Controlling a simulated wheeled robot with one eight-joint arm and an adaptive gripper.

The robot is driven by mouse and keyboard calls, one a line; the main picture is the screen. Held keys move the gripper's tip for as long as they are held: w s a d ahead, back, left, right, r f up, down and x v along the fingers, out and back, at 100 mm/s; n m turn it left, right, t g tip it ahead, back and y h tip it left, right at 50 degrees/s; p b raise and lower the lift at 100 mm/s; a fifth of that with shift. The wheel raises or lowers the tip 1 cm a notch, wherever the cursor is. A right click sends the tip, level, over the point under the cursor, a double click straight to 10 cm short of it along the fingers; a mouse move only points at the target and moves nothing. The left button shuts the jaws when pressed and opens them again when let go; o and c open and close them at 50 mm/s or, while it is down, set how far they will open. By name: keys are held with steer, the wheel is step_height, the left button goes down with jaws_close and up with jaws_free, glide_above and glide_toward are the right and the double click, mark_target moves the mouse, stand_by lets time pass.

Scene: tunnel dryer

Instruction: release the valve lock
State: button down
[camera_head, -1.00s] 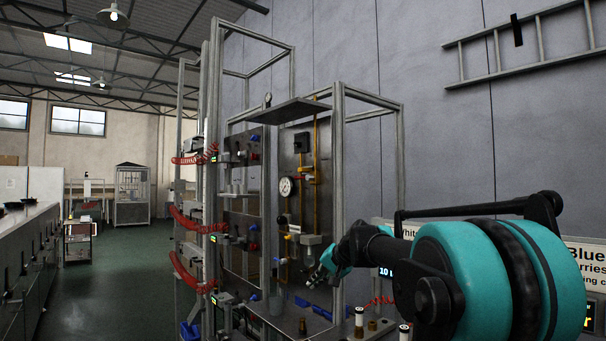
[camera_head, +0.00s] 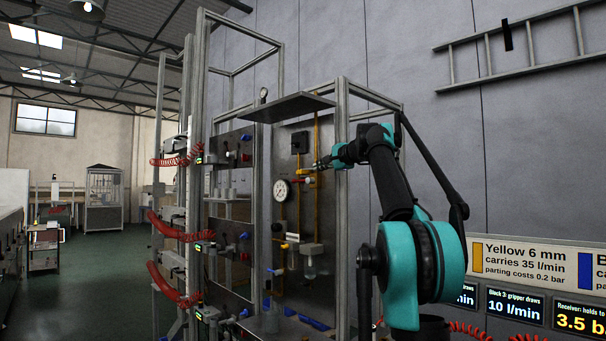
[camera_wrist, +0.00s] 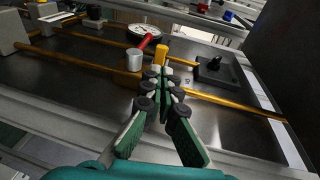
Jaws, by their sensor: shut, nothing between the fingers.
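My gripper (camera_head: 318,165) is raised in front of the upright grey panel, at the height of the valve on the brass pipe. In the wrist view the gripper's fingertips (camera_wrist: 159,74) are together and hold nothing. Just beyond the tips stands a yellow piece (camera_wrist: 161,53) on the brass valve body; contact cannot be told. A red handle (camera_wrist: 146,42) and a silver cylinder (camera_wrist: 134,61) are to its left. The red handle also shows in the head view (camera_head: 303,181). Which part is the lock is not clear.
A round gauge (camera_head: 281,189) is left of the valve. A black box (camera_head: 299,142) is mounted above it. A shelf plate (camera_head: 275,107) overhangs the panel. Clear jars (camera_head: 310,266) hang below.

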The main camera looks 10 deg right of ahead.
mark_target(299, 173)
stand_by(0.3)
steer(key=x, duration=1)
stand_by(0.4)
